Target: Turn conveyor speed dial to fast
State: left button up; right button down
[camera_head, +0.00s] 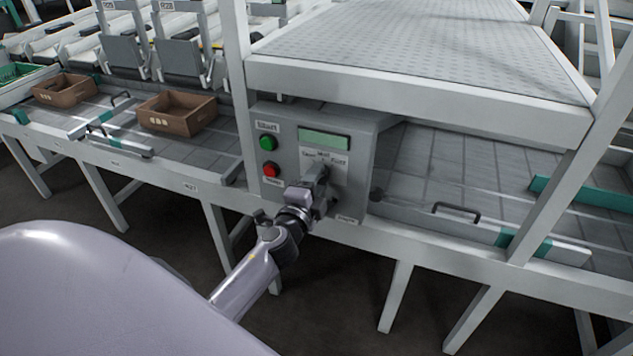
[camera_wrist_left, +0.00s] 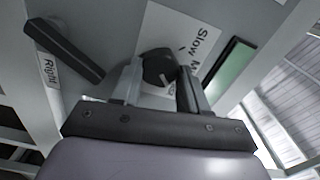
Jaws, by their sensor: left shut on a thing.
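The grey control box (camera_head: 356,190) is mounted on the conveyor frame and has a green display (camera_head: 324,138), which also shows in the left wrist view (camera_wrist_left: 232,68). My left gripper (camera_head: 316,180) is at the front of the box. In the left wrist view, the round black speed dial (camera_wrist_left: 157,66) sits between the two fingers of my left gripper (camera_wrist_left: 161,78), which is shut on it. A white scale label (camera_wrist_left: 180,32) reads "Slow" and the start of another word; the rest is covered. I cannot tell where the dial points. My right gripper is not in view.
A green button (camera_head: 268,142) and a red button (camera_head: 271,169) are on the box's left side. A dark lever (camera_wrist_left: 63,49) is beside a "Right" label (camera_wrist_left: 49,70). Brown crates (camera_head: 178,113) stand on the left belt. The deck above the box overhangs it.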

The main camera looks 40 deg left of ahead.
pick_arm(q)
jog(key=shift+m, duration=0.7)
jog(key=o, duration=1.1)
jog(key=shift+c, duration=0.2)
jog(key=v, duration=0.7)
jog(key=shift+s, duration=0.1)
